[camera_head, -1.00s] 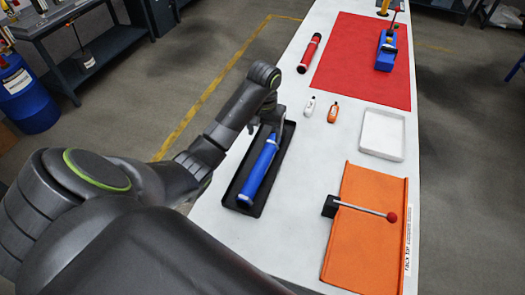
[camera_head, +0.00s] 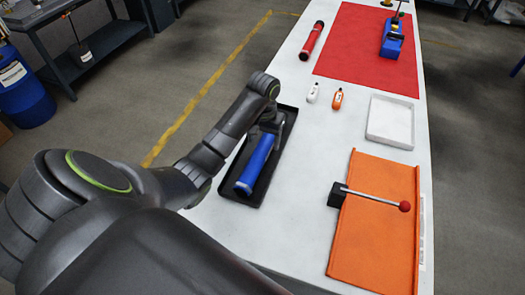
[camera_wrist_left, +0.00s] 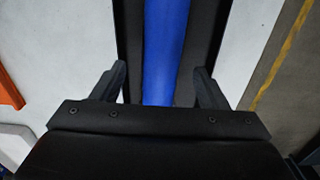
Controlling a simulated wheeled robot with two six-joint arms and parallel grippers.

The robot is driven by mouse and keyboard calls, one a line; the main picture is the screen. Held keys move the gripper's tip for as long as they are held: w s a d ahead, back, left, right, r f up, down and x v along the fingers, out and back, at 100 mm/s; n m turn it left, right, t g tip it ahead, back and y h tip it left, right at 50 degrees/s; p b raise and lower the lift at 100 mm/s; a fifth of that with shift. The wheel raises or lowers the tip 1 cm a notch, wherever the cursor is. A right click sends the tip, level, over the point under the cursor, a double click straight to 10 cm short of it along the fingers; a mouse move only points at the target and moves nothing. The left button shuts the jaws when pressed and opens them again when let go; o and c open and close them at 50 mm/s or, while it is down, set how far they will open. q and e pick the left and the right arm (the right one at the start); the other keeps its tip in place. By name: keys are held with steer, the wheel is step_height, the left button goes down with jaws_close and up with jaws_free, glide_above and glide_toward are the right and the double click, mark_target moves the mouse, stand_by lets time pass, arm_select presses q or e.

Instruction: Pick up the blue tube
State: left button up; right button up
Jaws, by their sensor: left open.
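The blue tube (camera_head: 257,163) lies lengthwise in a black tray (camera_head: 237,192) on the white table, with a pale ring at its near end. My left gripper (camera_head: 274,128) is over the far end of the tube, and my arm hides part of that end. In the left wrist view the open fingers (camera_wrist_left: 160,85) stand on either side of the blue tube (camera_wrist_left: 165,50), with a gap on both sides. I cannot tell how far the fingertips are above it. My right gripper is not in view.
A red tube (camera_head: 312,40) lies beside a red mat (camera_head: 350,50) holding a blue device (camera_head: 392,40). Two small bottles, white (camera_head: 313,92) and orange (camera_head: 337,98), stand beyond the black tray. A white tray (camera_head: 391,121) and an orange plate (camera_head: 375,235) with a lever (camera_head: 375,198) are at right.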

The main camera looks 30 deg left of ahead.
mark_target(262, 146)
arm_select(q)
steer(key=shift+s+f, duration=0.2)
steer(key=shift+f, duration=1.65)
steer(key=shift+a+r, duration=0.1)
steer(key=c, duration=1.3)
